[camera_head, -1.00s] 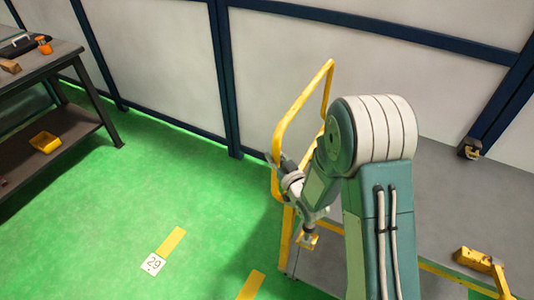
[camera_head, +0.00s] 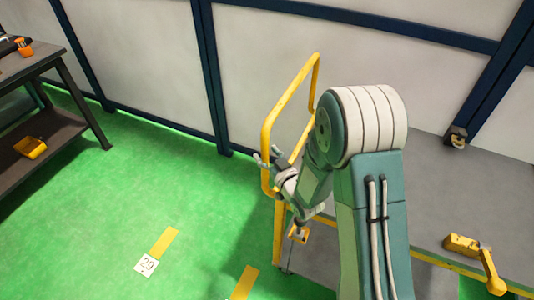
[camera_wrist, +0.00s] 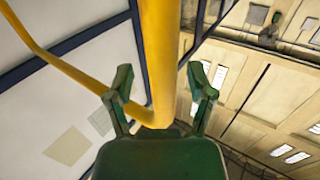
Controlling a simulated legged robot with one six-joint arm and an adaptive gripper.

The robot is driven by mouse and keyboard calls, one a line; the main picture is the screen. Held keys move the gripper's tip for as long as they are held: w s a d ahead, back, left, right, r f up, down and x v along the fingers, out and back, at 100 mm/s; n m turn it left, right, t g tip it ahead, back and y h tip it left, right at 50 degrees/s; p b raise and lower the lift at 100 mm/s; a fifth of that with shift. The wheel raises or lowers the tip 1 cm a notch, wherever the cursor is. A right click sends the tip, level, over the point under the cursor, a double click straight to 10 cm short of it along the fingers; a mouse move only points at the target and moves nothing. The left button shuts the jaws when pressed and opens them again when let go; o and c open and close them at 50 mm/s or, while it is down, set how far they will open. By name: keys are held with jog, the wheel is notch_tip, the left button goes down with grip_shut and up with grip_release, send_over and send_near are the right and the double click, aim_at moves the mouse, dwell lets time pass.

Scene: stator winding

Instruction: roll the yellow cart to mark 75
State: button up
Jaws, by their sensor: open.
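The yellow cart shows mainly as its yellow tube handle (camera_head: 290,99), an upright loop left of my arm. My gripper (camera_head: 266,157) is at the handle's left post. In the wrist view, the yellow tube (camera_wrist: 159,50) runs between the two green fingers of my gripper (camera_wrist: 162,85), which stand apart and are not closed on it. A bend in the tube lies close to the palm; I cannot tell whether it touches. My arm hides much of the cart's lower part. A floor plate reads 29 (camera_head: 147,265); no plate reading 75 is in view.
White wall panels with blue posts (camera_head: 208,80) close off the back. Green floor (camera_head: 190,195) between bench and handle is open. A yellow bracket (camera_head: 462,244) shows at lower right.

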jog(key=v, duration=0.7)
jog(key=shift+d, duration=0.25)
jog(key=shift+a, duration=0.15)
